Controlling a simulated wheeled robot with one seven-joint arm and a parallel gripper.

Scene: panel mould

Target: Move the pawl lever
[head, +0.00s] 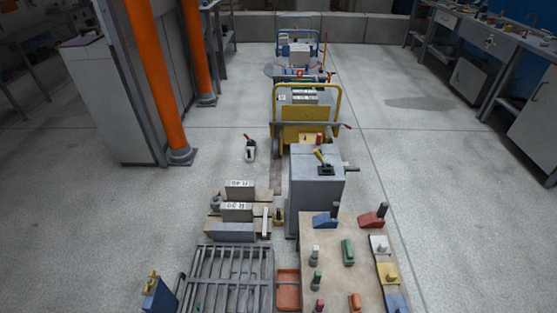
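Several lever-like parts show in the head view, and I cannot tell which one is the pawl lever. A lever with a yellow handle (319,156) stands tilted on top of a grey box (316,198). A small white and black device with a red-tipped lever (249,147) stands on the floor left of the yellow cart. My gripper is not in view.
A wooden table (334,279) with coloured blocks and posts is at the front right. A metal grate (228,282) and an orange tray (288,290) lie at its left. Orange posts (157,75) stand at the left. The floor (430,190) at the right is clear.

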